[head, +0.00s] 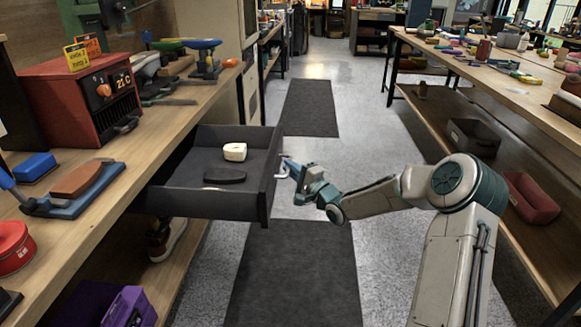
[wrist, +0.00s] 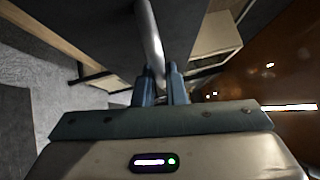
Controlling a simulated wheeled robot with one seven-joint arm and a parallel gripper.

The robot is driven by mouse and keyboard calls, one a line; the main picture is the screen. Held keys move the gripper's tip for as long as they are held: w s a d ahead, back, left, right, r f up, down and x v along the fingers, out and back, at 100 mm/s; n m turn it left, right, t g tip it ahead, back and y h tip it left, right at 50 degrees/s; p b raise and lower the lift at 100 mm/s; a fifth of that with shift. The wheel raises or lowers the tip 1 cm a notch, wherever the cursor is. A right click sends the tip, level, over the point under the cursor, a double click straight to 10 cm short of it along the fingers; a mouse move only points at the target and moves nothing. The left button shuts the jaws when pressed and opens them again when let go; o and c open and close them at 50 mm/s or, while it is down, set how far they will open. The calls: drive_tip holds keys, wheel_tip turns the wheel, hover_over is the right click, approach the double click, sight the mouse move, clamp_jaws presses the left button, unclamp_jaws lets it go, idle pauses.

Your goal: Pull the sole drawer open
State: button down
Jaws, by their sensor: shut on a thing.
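The sole drawer (head: 208,204) is a dark grey drawer under the left workbench, and it stands out well into the aisle. Inside it lie a small cream block (head: 235,152) and a flat dark sole-shaped piece (head: 224,175), with a pale piece partly visible near the front. Its handle (head: 281,167) is a light metal bar on the drawer front. My gripper (head: 288,168) is at the handle, on the aisle side of the drawer. In the wrist view the fingers (wrist: 161,85) are shut on the handle bar (wrist: 150,40).
The left workbench (head: 150,122) carries a red machine (head: 84,93), a blue brush and other tools. A purple box (head: 112,305) sits low at the left. Dark mats (head: 292,275) lie on the aisle floor. A long bench with a lower shelf runs along the right.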

drive_tip(key=shift+d, duration=0.2)
drive_tip(key=c, duration=1.5)
unclamp_jaws()
drive_tip(key=shift+a, duration=0.1)
drive_tip(key=p+v, duration=0.2)
drive_tip(key=v, duration=1.2)
drive_tip(key=shift+f, duration=0.1)
